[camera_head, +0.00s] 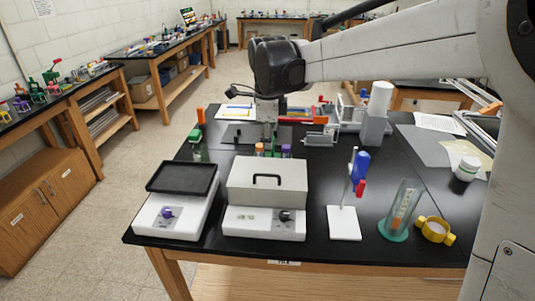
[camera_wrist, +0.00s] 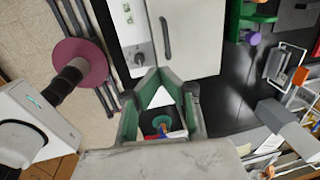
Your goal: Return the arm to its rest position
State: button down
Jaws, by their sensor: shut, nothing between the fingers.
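My arm (camera_head: 390,52) reaches in from the right across the upper part of the head view, raised above the black-topped bench (camera_head: 330,165). Its dark wrist joint (camera_head: 275,66) hangs over the far half of the bench. My gripper (camera_head: 268,132) points down behind the grey box with a handle (camera_head: 267,181). In the wrist view my gripper (camera_wrist: 160,80) shows its green and grey fingers, shut with nothing held. The box's handle and the white base with a knob (camera_wrist: 139,55) are near the fingers there. I cannot tell the exact height of the fingertips above the bench.
A white device with a black tray (camera_head: 182,180) stands front left. A blue-and-red item on a white stand (camera_head: 344,222), a clear cylinder (camera_head: 402,205) and a yellow ring (camera_head: 435,230) stand front right. A white cylinder (camera_head: 380,98) stands behind. Floor is free at left.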

jog(key=s+d+n+t+b, duration=0.35)
jog(key=s+d+n, duration=0.7)
jog(key=s, duration=0.35)
jog(key=s+d+f+n+t+b, duration=0.1)
jog(key=s+d+f+n+b, duration=0.1)
jog(key=s, duration=0.5)
jog(key=s+d+f+n+t+b, duration=0.1)
jog(key=s+d+f+n+b, duration=0.1)
jog(key=s+d+f+n, duration=0.2)
jog(key=s+f+n, duration=0.3)
jog(key=f, duration=0.1)
jog(key=shift+d, duration=0.3)
